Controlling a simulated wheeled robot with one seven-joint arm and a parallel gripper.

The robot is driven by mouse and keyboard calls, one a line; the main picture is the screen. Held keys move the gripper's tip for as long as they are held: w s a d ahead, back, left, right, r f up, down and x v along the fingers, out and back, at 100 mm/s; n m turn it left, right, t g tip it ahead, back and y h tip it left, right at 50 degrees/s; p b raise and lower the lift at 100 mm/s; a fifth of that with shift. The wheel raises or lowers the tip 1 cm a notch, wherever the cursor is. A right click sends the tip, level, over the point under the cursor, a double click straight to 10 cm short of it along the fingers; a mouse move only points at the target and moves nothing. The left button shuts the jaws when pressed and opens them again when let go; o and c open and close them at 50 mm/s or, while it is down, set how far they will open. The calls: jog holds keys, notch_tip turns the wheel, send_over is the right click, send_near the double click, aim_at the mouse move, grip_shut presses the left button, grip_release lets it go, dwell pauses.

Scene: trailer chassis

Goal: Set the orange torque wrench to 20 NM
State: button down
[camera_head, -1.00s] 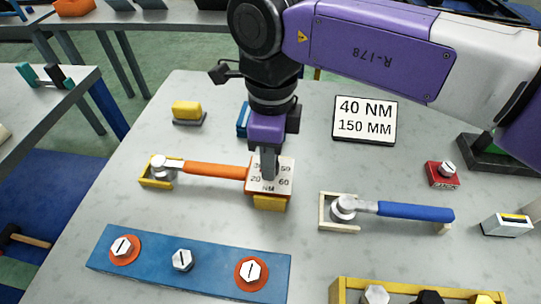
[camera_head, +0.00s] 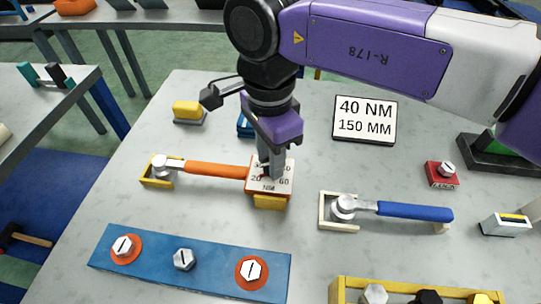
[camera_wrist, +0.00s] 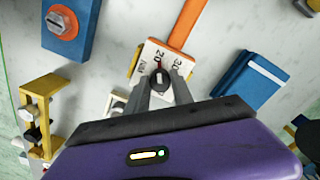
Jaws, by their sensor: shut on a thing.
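The orange torque wrench (camera_head: 215,169) lies on the table with its head in a yellow holder (camera_head: 150,183). Its white numbered dial plate (camera_head: 284,182) is at the handle's right end, on a yellow rest (camera_head: 268,202). My gripper (camera_head: 270,172) points down over the plate, its fingers closed around the dark dial knob. Fingers hide other numbers.
A blue-handled wrench (camera_head: 415,211) lies to the right. A sign (camera_head: 364,120) reads 40 NM, 150 MM. A blue bar with bolts (camera_head: 205,275) lies in front, and a yellow rack (camera_head: 345,288) at front right. A blue block (camera_head: 244,125) stands behind my gripper.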

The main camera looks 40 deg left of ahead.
dwell(0.5)
jog(key=c, duration=1.1)
grip_release()
jog(key=shift+a+r, duration=0.1)
jog(key=shift+r, duration=3.8)
